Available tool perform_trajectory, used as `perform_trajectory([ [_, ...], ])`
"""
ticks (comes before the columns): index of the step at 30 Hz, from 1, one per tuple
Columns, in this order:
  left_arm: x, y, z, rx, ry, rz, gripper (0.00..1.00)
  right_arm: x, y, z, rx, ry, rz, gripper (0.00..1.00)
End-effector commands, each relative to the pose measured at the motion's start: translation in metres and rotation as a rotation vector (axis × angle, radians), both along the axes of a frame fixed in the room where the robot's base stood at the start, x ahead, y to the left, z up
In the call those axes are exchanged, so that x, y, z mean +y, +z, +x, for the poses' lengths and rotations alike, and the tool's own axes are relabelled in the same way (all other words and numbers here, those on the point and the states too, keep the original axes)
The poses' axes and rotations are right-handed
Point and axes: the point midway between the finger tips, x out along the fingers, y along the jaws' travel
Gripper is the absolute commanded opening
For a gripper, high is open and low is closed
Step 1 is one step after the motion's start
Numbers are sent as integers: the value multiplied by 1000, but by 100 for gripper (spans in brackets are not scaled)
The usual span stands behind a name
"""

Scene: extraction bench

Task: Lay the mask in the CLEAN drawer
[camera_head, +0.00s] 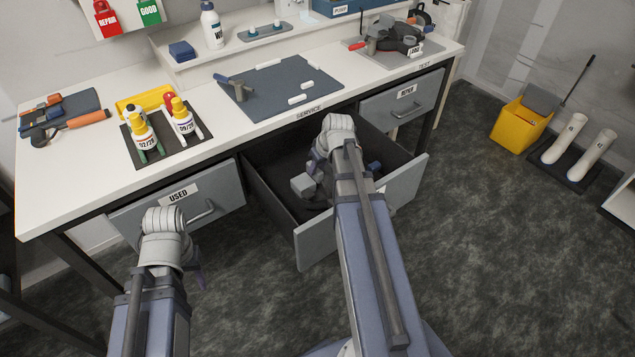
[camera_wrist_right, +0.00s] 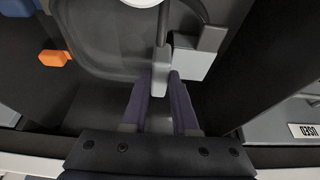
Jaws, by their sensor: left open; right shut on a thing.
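The middle drawer (camera_head: 270,190) is pulled out and its floor is dark. My right gripper (camera_wrist_right: 161,85) is shut on a grey part of the mask, down in the drawer. My left gripper (camera_head: 197,274) is open and empty in front of the USED drawer (camera_head: 180,198).
The USED drawer and the right-hand drawer (camera_head: 405,102) are shut. The bench top holds a tray of bottles (camera_head: 183,153), a dark mat (camera_head: 320,90) with small items, and tools (camera_head: 70,122). A yellow bin (camera_head: 508,130) and white boots (camera_head: 564,138) stand on the floor at right.

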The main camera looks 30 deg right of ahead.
Motion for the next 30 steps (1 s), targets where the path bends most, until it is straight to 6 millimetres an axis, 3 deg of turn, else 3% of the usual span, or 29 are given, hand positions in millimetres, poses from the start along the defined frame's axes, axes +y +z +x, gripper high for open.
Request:
perform_trajectory([
  [5,0,-2,0,0,0,0,50,0,-2,0,-1,1,-1,0],
  [16,0,-38,0,0,0,0,50,0,-38,0,-1,1,-1,0],
  [28,0,-39,0,0,0,0,50,0,-39,0,-1,0,-1,0],
  [29,0,-39,0,0,0,0,50,0,-39,0,0,0,0,28],
  [30,0,-39,0,0,0,0,50,0,-39,0,0,0,0,33],
])
